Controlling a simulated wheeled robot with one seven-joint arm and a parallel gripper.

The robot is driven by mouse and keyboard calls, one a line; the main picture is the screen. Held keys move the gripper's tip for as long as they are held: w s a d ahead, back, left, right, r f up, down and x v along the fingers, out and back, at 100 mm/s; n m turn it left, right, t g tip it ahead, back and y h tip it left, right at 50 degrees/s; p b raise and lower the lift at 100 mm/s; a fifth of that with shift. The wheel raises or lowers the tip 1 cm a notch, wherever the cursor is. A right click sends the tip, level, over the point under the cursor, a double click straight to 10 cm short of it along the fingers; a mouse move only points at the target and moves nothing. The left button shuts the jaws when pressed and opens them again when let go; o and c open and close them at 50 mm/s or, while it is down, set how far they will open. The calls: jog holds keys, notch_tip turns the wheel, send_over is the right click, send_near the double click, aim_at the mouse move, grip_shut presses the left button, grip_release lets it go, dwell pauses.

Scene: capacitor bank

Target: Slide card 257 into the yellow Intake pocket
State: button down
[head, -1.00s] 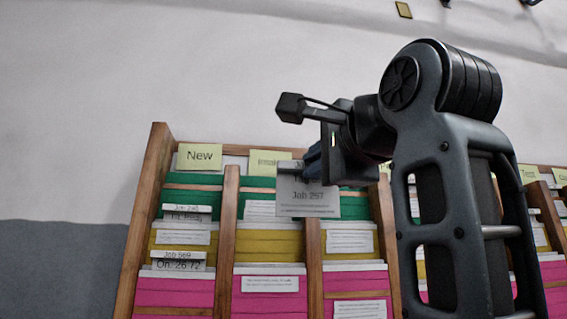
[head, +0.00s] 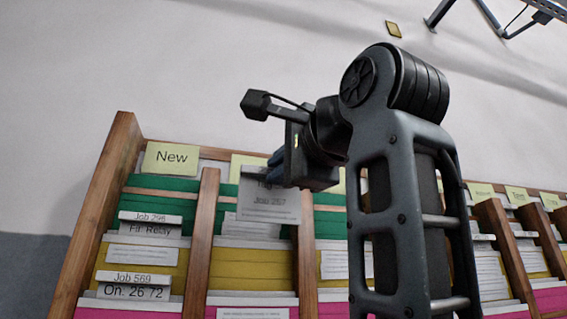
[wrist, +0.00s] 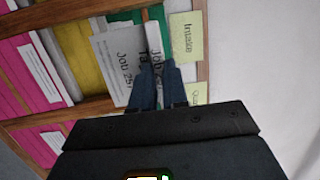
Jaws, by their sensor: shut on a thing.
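Card 257 (head: 268,207) is a grey-white card printed "Job 257". My gripper (head: 282,170) is shut on its upper edge and holds it upright in front of the second column of the rack. In the wrist view the card (wrist: 112,62) hangs from my fingers (wrist: 160,88), beside the "Intake" label (wrist: 187,38). In the head view that label is mostly hidden behind my gripper and the card. The yellow Intake pocket (head: 250,268) is below the card, under the green one; it also shows in the wrist view (wrist: 83,48). I cannot tell whether the card touches the pockets.
The wooden rack has upright dividers (head: 203,240) on both sides of the Intake column. The "New" column (head: 172,158) at left holds cards Job 296 (head: 150,224) and Job 569 (head: 134,285). Pink pockets lie below the yellow ones.

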jog(key=shift+w+a+f, duration=0.1)
jog(key=shift+w+a, duration=0.3)
jog(key=shift+w, duration=1.1)
jog(key=shift+w+a+f, duration=0.15)
jog(key=shift+w+a, duration=0.3)
jog(key=shift+w, duration=1.1)
jog(key=shift+w+a+f, duration=0.1)
jog(key=shift+w+a, duration=0.3)
jog(key=shift+w, duration=1.1)
jog(key=shift+s+f, duration=0.1)
jog(key=shift+f, duration=0.15)
jog(key=shift+f+b, duration=1.05)
jog(key=shift+f, duration=1.05)
jog(key=c, duration=1.1)
grip_release()
jog(key=shift+o, duration=0.2)
